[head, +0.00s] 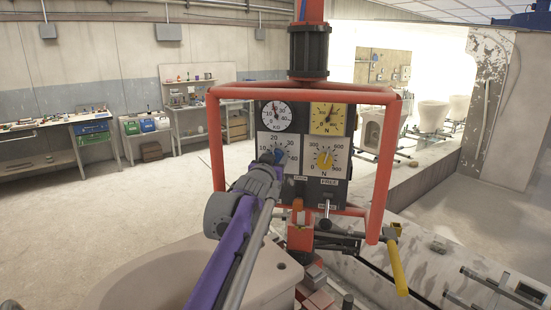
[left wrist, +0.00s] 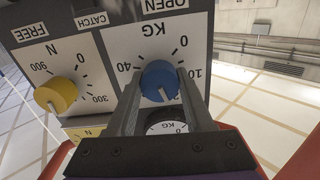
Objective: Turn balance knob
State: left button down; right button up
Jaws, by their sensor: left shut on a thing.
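The blue knob (head: 279,155) sits on a white KG dial plate on the dark control panel (head: 301,190). In the left wrist view the blue knob (left wrist: 158,78) stands between the two fingers of my left gripper (left wrist: 160,92), with a pale pointer mark on its lower side. My left gripper (head: 272,161) is shut on this knob. In the left wrist view, 0, 10 and 40 show around it; the fingers cover part of the scale. A yellow knob (head: 323,160) is on the N dial beside it; it also shows in the wrist view (left wrist: 57,95). My right gripper is not in view.
A red tube frame (head: 389,165) surrounds the panel. Above the knobs are a white KG gauge (head: 277,116) and a yellow N gauge (head: 328,118). A small lever (head: 327,207) is below. A pale basin (head: 150,275) stands in front, with workbenches far behind.

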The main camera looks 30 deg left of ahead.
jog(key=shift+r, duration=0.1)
pick_arm(q)
jog(key=shift+r+m+p, duration=0.15)
jog(key=shift+m+p, duration=0.85)
jog(key=shift+m, duration=0.7)
jog(key=shift+m+p, duration=0.45)
jog(key=shift+m, duration=0.65)
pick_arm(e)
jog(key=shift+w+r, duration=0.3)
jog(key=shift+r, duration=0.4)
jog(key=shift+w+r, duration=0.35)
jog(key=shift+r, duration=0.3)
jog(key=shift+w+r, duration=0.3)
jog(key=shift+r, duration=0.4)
pick_arm(q)
jog(key=shift+c, duration=1.4)
grip_release()
